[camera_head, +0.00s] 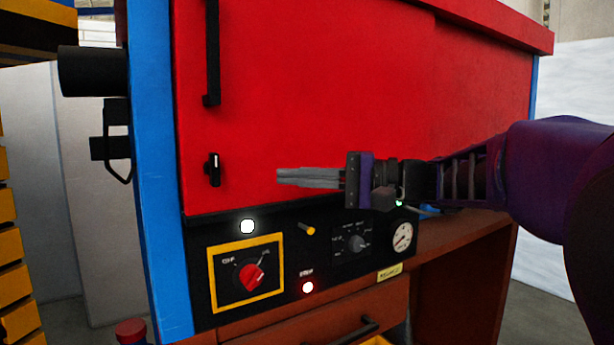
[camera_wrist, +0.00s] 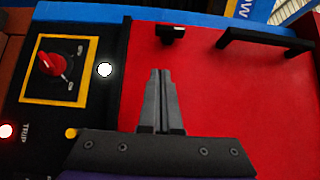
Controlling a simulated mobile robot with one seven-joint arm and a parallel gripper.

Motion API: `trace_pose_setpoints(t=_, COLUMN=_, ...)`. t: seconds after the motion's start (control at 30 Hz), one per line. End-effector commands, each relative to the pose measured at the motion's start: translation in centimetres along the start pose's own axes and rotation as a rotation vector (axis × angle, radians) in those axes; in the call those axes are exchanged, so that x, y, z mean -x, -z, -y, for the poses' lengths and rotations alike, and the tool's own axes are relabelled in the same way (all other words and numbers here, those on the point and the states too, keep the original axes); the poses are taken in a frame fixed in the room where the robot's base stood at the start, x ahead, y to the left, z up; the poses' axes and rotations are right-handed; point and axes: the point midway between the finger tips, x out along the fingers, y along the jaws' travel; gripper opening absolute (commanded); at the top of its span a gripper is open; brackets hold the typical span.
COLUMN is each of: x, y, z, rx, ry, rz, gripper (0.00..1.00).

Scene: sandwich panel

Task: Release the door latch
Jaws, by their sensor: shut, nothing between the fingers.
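The door latch (camera_head: 213,169) is a small black knob with a white line on it, near the lower left corner of the red door (camera_head: 300,90). The latch also shows in the wrist view (camera_wrist: 171,34) near the top, beyond the fingertips. My gripper (camera_head: 279,177) comes in from the right in front of the door, at about the latch's height and to its right. Its fingers (camera_wrist: 160,72) are shut with nothing between them. It is apart from the latch. Whether it touches the door cannot be told.
A vertical black handle (camera_head: 212,55) is above the latch. Below the door is a black panel (camera_head: 320,235) with a red rotary switch (camera_head: 252,277), a yellow-tipped lever (camera_head: 307,229), a dial (camera_head: 356,243) and a gauge (camera_head: 402,236). A blue post (camera_head: 155,180) stands left of the door.

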Motion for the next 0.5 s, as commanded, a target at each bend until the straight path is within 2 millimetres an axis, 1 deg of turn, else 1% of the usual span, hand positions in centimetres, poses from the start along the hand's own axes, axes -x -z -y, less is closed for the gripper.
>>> trace_pose_setpoints(t=0.03, x=-1.2, y=-0.1, z=0.1, rx=-0.001, ry=0.001, rz=0.004, gripper=0.0)
trace_pose_setpoints(t=0.1, x=-2.8, y=-0.1, z=0.1, rx=-0.001, ry=0.0, rz=0.004, gripper=0.0)
trace_pose_setpoints(t=0.23, x=-5.4, y=-0.1, z=0.1, rx=-0.001, ry=0.0, rz=0.003, gripper=0.0)
trace_pose_setpoints(t=0.3, x=-6.1, y=-1.1, z=0.1, rx=0.0, ry=0.0, rz=0.002, gripper=0.0)
trace_pose_setpoints(t=0.5, x=-7.5, y=-2.5, z=0.0, rx=0.0, ry=0.0, rz=-0.001, gripper=0.0)
